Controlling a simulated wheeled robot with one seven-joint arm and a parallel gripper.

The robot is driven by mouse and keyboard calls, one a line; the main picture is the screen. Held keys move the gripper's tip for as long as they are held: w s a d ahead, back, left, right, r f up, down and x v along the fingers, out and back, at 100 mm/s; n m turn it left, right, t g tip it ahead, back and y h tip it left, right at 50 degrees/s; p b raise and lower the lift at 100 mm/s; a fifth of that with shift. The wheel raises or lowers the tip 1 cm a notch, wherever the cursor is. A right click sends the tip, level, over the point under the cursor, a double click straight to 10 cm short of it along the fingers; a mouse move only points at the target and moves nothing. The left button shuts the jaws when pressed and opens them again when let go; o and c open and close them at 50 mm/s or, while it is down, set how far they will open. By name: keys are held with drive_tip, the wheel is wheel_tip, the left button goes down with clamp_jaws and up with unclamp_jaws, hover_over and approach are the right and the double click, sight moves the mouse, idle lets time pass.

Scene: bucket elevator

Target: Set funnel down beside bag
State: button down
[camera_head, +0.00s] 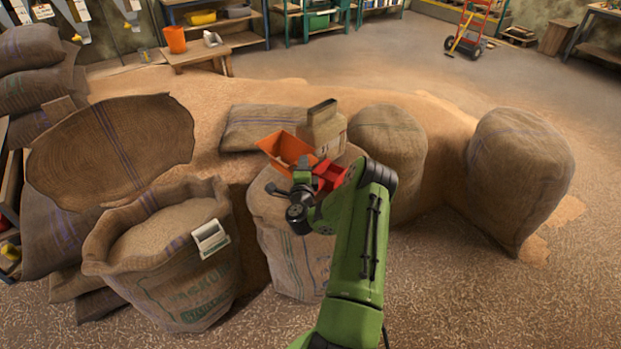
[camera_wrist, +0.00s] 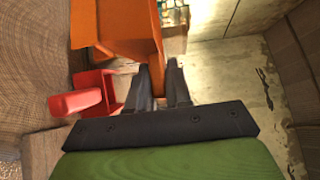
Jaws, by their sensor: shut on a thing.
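The orange funnel (camera_head: 285,147) is at my gripper (camera_head: 303,175), over the top of the closed burlap bag (camera_head: 290,245) in the middle. In the wrist view the funnel (camera_wrist: 115,28) lies just past my fingers (camera_wrist: 163,80), with a thin orange part between them. My gripper is shut on the funnel. I cannot tell whether the funnel touches the bag top. A red scoop (camera_head: 330,178) is close beside my gripper and partly hidden by my arm; it also shows in the wrist view (camera_wrist: 85,97). An open, grain-filled bag (camera_head: 165,270) stands at the left.
A tan box-like object with a dark-slotted top (camera_head: 322,127) stands just behind the funnel. Two full sacks (camera_head: 390,150) (camera_head: 520,170) stand to the right. Grain-strewn floor (camera_head: 440,265) is free at the front right.

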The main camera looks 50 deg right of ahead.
wheel_tip(320, 180, down, 9)
drive_tip(key=b, duration=0.2)
drive_tip(key=shift+b, duration=0.4)
drive_tip(key=c, duration=1.3)
unclamp_jaws()
drive_tip(key=shift+r, duration=0.15)
